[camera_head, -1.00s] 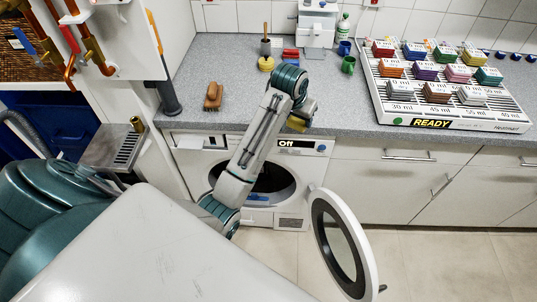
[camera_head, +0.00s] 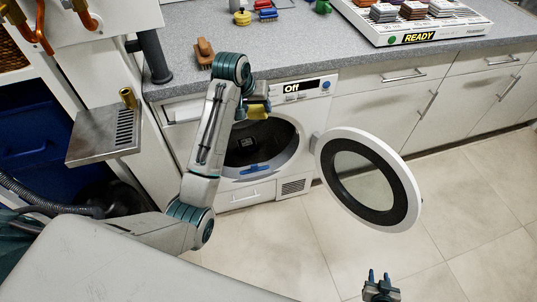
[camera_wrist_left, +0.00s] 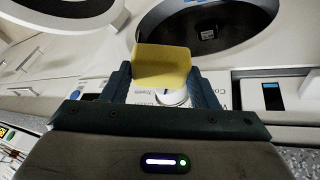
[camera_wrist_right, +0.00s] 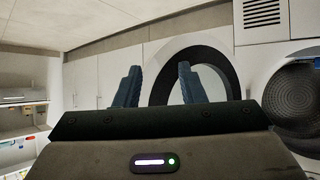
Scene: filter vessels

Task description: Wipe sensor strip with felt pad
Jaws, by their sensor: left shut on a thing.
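My left gripper (camera_head: 256,103) is shut on a yellow pad (camera_wrist_left: 162,67), held between both fingers in the left wrist view. In the head view the yellow pad (camera_head: 257,111) hangs at the top of the machine's round opening, below the control panel. The machine's drum (camera_head: 262,143) is open, with a dark rectangular part (camera_head: 247,144) at its back. I cannot tell which part is the sensor strip. My right gripper (camera_head: 380,286) is low at the bottom edge of the head view. Its fingers are apart and empty in the right wrist view (camera_wrist_right: 155,85).
The round door (camera_head: 409,207) stands wide open to the right of the drum. A blue handle (camera_head: 253,169) sits at the opening's lower rim. A brush (camera_head: 204,52) lies on the grey worktop. A metal drip tray (camera_head: 100,135) juts out left. The floor in front is clear.

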